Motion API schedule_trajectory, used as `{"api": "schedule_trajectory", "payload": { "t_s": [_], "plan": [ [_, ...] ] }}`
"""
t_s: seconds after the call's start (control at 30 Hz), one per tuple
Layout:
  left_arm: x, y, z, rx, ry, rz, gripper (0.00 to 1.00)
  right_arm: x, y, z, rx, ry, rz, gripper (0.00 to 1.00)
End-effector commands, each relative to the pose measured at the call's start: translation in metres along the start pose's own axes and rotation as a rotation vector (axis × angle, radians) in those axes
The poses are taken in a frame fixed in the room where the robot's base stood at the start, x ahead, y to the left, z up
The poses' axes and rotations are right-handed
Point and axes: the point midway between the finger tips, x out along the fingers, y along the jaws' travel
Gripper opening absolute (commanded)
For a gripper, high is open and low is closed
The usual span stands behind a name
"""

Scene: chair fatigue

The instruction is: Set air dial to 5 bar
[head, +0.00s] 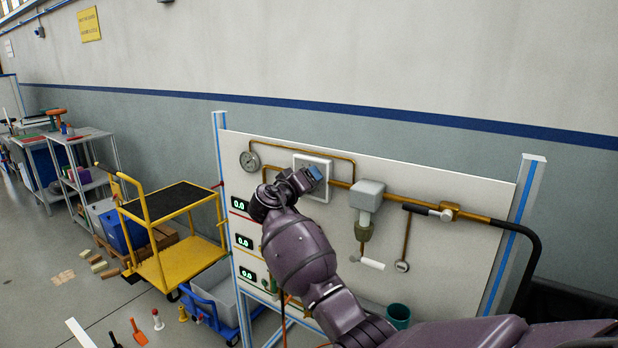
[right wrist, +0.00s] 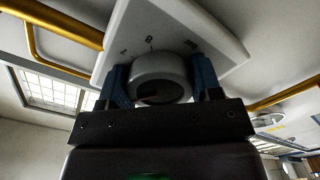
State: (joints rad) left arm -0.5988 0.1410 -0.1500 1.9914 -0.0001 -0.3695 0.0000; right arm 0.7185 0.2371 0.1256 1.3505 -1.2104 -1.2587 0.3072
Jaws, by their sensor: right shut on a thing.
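The air dial is a grey round knob (right wrist: 158,68) on a square white plate (right wrist: 195,28) with small dark marks, seen close up in the right wrist view. In the head view the white plate (head: 322,161) is on the upper part of the panel, and my gripper hides the knob. My right gripper (head: 317,173) is shut on the knob, with its blue fingers on either side of it in the right wrist view (right wrist: 160,80). The dial's setting cannot be read. My left gripper is not in view.
A round gauge (head: 250,161) with a brass pipe is left of the plate. Three green displays, the middle one (head: 244,242), line the panel's left side. A grey valve block (head: 368,195) is to the right. A yellow cart (head: 176,240) stands left of the panel.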

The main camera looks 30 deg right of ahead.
Motion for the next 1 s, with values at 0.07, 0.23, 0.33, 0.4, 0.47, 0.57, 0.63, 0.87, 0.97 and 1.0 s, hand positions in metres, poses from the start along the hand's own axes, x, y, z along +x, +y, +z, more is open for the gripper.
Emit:
{"api": "schedule_trajectory", "payload": {
  "t_s": [0.07,0.23,0.33,0.4,0.47,0.57,0.63,0.87,0.97,1.0],
  "plan": [
    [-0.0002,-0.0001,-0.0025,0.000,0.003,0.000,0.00,-0.0003,0.0000,-0.0001,-0.013,0.000,-0.001,0.35],
    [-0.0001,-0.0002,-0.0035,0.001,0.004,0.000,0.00,-0.0003,-0.0005,0.0002,-0.025,0.000,-0.001,0.35],
    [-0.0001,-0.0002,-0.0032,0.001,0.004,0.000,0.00,-0.0004,-0.0006,0.0003,-0.027,0.000,-0.001,0.35],
    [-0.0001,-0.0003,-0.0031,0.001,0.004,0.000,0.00,-0.0004,-0.0007,0.0003,-0.026,0.000,-0.001,0.35],
    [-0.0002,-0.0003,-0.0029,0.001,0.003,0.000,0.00,-0.0004,-0.0007,0.0003,-0.026,0.000,-0.001,0.35],
    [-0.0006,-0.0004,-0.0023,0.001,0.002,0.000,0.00,-0.0004,-0.0007,0.0002,-0.026,0.001,-0.001,0.60],
    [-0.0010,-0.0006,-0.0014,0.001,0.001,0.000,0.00,-0.0004,-0.0006,0.0002,-0.026,0.001,-0.001,0.71],
    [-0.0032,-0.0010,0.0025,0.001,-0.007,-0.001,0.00,-0.0002,-0.0003,0.0001,-0.025,0.001,0.000,0.84],
    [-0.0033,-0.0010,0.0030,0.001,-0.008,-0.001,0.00,-0.0003,-0.0002,0.0000,-0.025,0.001,0.000,0.84],
    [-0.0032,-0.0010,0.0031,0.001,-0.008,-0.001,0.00,-0.0010,-0.0003,0.0000,-0.025,0.001,0.000,0.84]
  ]
}}
